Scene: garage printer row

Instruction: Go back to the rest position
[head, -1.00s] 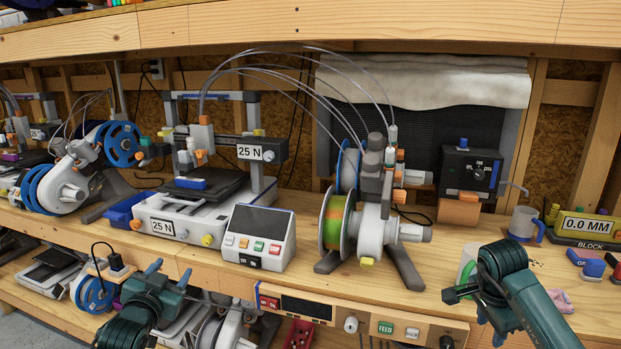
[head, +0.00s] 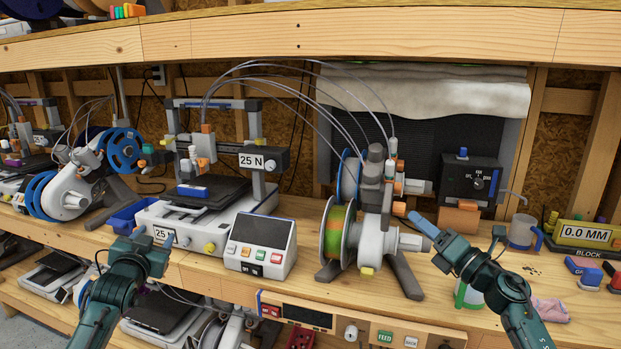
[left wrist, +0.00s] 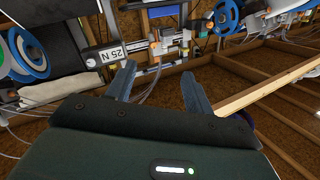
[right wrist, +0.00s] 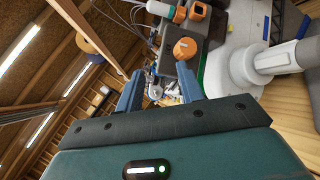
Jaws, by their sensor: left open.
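My left gripper (head: 138,238) is at the lower left of the head view, in front of the bench edge near the 25 N printer. In the left wrist view its two fingers (left wrist: 158,82) stand apart with nothing between them. My right gripper (head: 458,226) is over the right part of the bench, right of the spool unit. In the right wrist view its fingers (right wrist: 158,84) are apart and empty. Each gripper appears clear of the objects around it, though the right one overlaps the spool unit's side in the head view.
The 25 N printer (head: 170,222) and a control box (head: 262,243) stand at left centre. The spool unit (head: 371,232) is in the middle. A green-and-white container (head: 465,297), pink cloth (head: 550,309) and grey mug (head: 521,231) lie near the right arm. A shelf (head: 300,35) runs overhead.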

